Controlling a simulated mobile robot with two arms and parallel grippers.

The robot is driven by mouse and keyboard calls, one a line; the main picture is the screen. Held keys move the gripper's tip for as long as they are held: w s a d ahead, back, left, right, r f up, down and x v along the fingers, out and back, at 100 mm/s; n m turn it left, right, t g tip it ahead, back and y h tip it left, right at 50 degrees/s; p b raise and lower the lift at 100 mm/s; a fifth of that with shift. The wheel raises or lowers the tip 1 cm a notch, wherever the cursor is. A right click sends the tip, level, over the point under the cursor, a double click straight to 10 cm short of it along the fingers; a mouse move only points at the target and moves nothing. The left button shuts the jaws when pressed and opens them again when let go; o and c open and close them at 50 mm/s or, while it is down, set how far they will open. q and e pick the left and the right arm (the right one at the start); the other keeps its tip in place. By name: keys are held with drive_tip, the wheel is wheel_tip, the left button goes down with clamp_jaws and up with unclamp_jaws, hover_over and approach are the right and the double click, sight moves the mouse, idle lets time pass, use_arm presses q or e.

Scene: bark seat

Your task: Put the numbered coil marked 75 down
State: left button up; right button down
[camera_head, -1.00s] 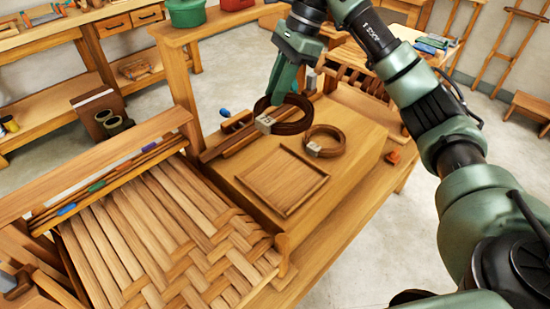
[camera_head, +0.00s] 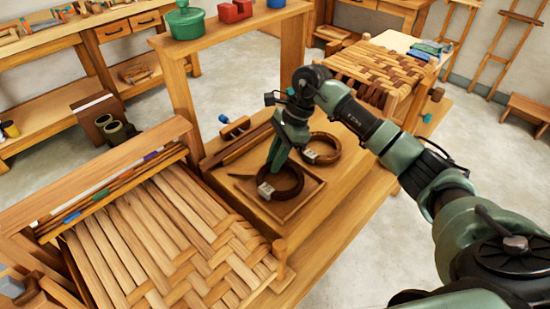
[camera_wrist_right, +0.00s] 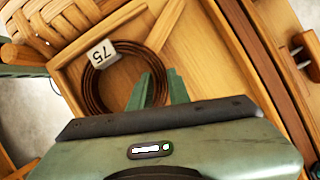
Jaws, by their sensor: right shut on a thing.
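The coil marked 75 (camera_head: 290,186) is a dark brown ring with a pale tag. In the right wrist view the coil (camera_wrist_right: 93,88) shows its tag reading 75. My right gripper (camera_head: 273,163) points down and is shut on the coil's edge; its two green fingers (camera_wrist_right: 160,88) are at the ring's side. The coil is within the outline of the shallow wooden tray (camera_head: 307,194) on the bench block. I cannot tell whether it rests on the tray floor or hangs just above. My left gripper is not in view.
A second brown coil (camera_head: 323,150) with a pale tag lies just behind the tray. A blue-handled tool (camera_head: 234,127) lies at the back left of the block. A woven seat (camera_head: 160,230) fills the left front. A green pot (camera_head: 185,20) stands on the upper shelf.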

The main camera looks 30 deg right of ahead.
drive_tip(key=shift+f, duration=0.25)
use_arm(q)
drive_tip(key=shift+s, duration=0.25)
use_arm(e)
drive_tip(key=shift+f, duration=0.1)
drive_tip(key=c, duration=1.7)
unclamp_jaws()
drive_tip(key=shift+f, duration=0.1)
drive_tip(key=shift+c, duration=0.2)
drive_tip(key=o, duration=0.4)
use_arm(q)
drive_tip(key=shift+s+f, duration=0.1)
use_arm(e)
drive_tip(key=shift+r, duration=0.2)
use_arm(q)
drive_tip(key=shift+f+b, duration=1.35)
drive_tip(key=shift+b, duration=0.15)
use_arm(e)
drive_tip(key=shift+v, duration=6.05)
